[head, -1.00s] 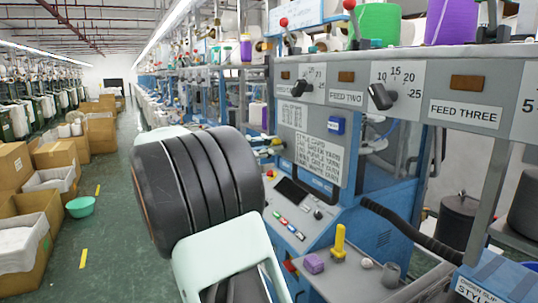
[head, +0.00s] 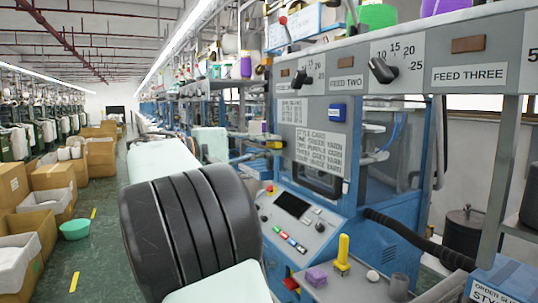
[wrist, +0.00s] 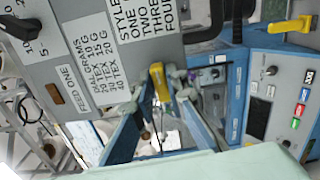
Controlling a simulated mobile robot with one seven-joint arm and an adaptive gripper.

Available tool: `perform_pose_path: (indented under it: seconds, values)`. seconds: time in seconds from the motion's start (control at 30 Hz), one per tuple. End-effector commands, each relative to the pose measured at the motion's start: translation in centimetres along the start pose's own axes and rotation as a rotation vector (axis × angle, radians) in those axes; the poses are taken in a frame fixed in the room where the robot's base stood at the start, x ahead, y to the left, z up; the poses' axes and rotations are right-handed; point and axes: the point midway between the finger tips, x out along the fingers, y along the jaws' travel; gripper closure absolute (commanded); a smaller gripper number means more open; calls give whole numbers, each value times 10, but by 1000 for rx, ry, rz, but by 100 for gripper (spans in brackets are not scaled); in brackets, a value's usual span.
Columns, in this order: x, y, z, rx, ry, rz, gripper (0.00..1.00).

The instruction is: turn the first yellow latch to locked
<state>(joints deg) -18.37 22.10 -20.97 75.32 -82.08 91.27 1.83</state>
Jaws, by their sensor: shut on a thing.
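A yellow latch (wrist: 158,78) shows in the middle of the wrist view, between the fingers of my gripper (wrist: 162,88). The fingers are shut on it, and they hide part of its sides and base. In the head view a small yellow piece (head: 275,144) shows beyond my arm, by the machine front. Whether the latch stands at locked cannot be read. Another yellow handle (wrist: 292,25) shows at the upper right of the wrist view, apart from my gripper.
The grey feed panel (wrist: 110,60) is close beside my gripper in the wrist view. The blue control console (head: 300,215) stands below. The green aisle floor (head: 100,250) is open at left.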

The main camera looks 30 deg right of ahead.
Motion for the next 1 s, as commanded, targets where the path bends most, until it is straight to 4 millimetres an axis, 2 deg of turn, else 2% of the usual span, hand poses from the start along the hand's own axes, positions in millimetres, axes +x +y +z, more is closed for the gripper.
perform_pose_path:
  seconds: [0.27,0.73,0.77,0.8,0.9,1.0]
  values:
    - [-1,-2,0,77,1,-1,100]
    - [0,-1,0,89,0,-1,100]
    - [0,-1,0,89,1,-1,86]
    - [0,-1,0,89,0,-1,82]
    - [0,-1,0,89,0,0,71]
    - [0,-1,0,89,0,0,71]
